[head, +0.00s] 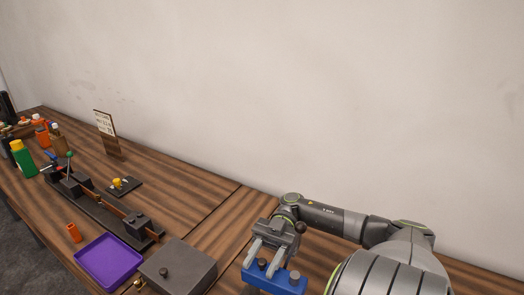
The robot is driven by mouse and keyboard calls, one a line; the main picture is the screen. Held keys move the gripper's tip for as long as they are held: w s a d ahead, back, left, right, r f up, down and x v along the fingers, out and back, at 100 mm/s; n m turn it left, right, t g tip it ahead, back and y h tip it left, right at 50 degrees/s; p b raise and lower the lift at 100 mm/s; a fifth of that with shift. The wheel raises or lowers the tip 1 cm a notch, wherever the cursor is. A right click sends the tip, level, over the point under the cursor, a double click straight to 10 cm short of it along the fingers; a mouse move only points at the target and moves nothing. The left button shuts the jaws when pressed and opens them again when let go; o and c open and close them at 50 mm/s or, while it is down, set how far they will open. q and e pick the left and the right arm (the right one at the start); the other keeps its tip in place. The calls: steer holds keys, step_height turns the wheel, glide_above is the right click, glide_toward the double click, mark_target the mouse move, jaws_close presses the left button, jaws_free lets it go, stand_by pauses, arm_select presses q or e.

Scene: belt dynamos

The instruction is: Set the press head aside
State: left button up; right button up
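My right gripper (265,259) comes in from the right and points down at a blue block (288,285) with dark round knobs on top, at the bottom edge of the head view. Its two pale fingers are spread apart, one on each side of a dark knob (262,264); I cannot tell whether they touch it. My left gripper is not in view.
A grey box with a knobbed lid (180,269) stands left of the blue block. Beyond it are a purple tray (108,262), a long dark fixture (100,212), an orange cylinder (74,232) and several bottles. The wooden table behind the grey box is clear, up to the wall.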

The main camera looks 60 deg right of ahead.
steer(key=w+d+b, duration=0.2)
steer(key=d+b, duration=0.9)
steer(key=b, duration=0.1)
steer(key=shift+d, duration=0.4)
steer(key=shift+r, duration=0.1)
stand_by(0.5)
